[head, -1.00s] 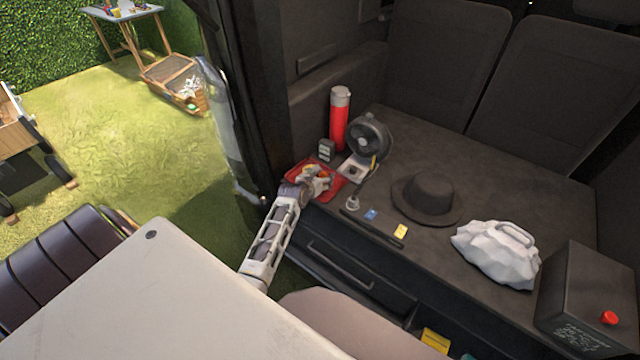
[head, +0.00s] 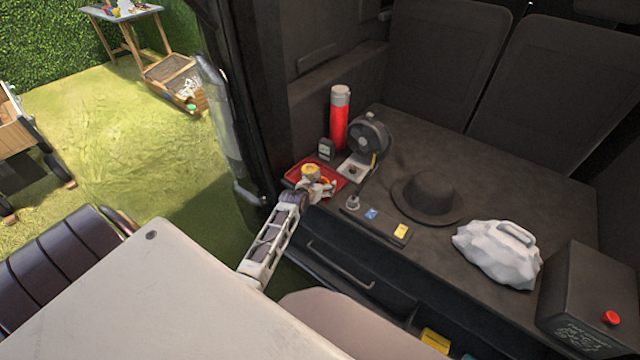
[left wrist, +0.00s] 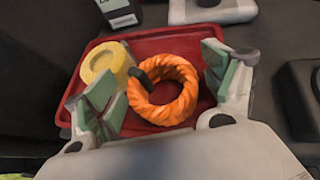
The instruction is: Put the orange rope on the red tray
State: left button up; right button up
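The orange rope (left wrist: 163,91) is a twisted coil with a dark band. In the left wrist view it appears to rest on the red tray (left wrist: 185,40), between my spread fingers. The red tray (head: 296,179) also shows in the head view, at the near left corner of the dark surface. My left gripper (left wrist: 165,95) is open, with its green pads on either side of the coil and gaps to it. In the head view my left gripper (head: 323,187) is over the tray's near edge and hides part of it. My right gripper is out of view.
A yellow ring (left wrist: 103,62) lies on the tray left of the rope. A red flask (head: 339,122), a fan (head: 369,138) and a small dark box (head: 326,150) stand behind the tray. A hat (head: 430,195) and white bag (head: 497,252) lie to the right.

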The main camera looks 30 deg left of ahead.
aim_at(320, 183)
pick_arm(q)
jog(key=shift+r, duration=0.25)
jog(key=shift+s+d+r, duration=0.1)
jog(key=shift+s+r, duration=0.25)
jog(key=shift+s, duration=0.25)
jog(key=shift+p+v, duration=0.3)
jog(key=shift+v, duration=0.85)
jog(key=v, duration=0.8)
jog(key=shift+p, duration=0.4)
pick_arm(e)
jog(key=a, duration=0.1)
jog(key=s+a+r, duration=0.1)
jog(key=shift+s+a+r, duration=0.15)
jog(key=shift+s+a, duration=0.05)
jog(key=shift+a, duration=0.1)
pick_arm(q)
jog(key=shift+s, duration=0.1)
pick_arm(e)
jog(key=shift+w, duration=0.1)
